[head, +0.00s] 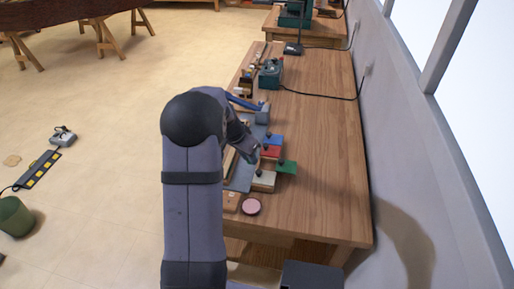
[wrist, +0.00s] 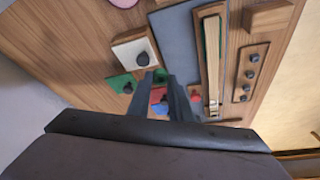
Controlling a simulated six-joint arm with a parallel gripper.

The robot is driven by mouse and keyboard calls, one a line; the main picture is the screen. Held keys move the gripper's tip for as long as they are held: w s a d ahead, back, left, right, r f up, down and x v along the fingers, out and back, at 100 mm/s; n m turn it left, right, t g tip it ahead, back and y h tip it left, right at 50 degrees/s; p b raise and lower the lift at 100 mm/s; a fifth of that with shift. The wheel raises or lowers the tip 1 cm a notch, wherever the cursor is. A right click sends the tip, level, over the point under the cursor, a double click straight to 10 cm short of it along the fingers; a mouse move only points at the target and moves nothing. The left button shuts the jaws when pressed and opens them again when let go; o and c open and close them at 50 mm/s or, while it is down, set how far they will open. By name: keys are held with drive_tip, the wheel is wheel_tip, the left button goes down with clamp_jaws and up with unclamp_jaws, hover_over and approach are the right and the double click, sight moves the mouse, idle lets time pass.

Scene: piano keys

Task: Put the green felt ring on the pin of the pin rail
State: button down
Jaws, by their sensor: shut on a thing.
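My gripper (wrist: 160,76) is shut, with a small bit of green between its fingertips that looks like the green felt ring (wrist: 160,73). The ring's shape is too small to make out. The gripper is above the coloured blocks, beside the grey mat. In the head view my gripper (head: 254,156) is over the same blocks, partly hidden by my arm. A wooden strip with several dark pins (wrist: 243,86) lies right of the mat in the wrist view and looks like the pin rail. It is apart from the gripper.
Cream (head: 263,181), green (head: 288,168), red (head: 270,151) and blue (head: 274,140) blocks with dark knobs stand close by. A long pale wooden piece (wrist: 212,60) lies on the grey mat (wrist: 175,35). A pink disc (head: 251,207) sits near the edge. The bench's right side (head: 320,150) is clear.

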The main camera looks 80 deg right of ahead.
drive_tip(key=w+a+m+g+y+p, duration=0.2)
drive_tip(key=w+a+m, duration=0.2)
drive_tip(key=a+m, duration=0.2)
drive_tip(key=m+y+p, duration=0.2)
drive_tip(key=m+p, duration=0.1)
drive_tip(key=m, duration=0.4)
hover_over(229, 201)
drive_tip(key=w, duration=0.1)
drive_tip(key=shift+w+g+b, duration=0.1)
drive_tip(key=shift+g+b, duration=0.2)
drive_tip(key=shift+f, duration=0.25)
drive_tip(key=shift+f+b, duration=1.3)
drive_tip(key=shift+f, duration=0.95)
drive_tip(key=shift+b, duration=0.5)
drive_tip(key=shift+f+b, duration=1.05)
drive_tip(key=shift+b, duration=0.2)
idle(1.1)
idle(0.4)
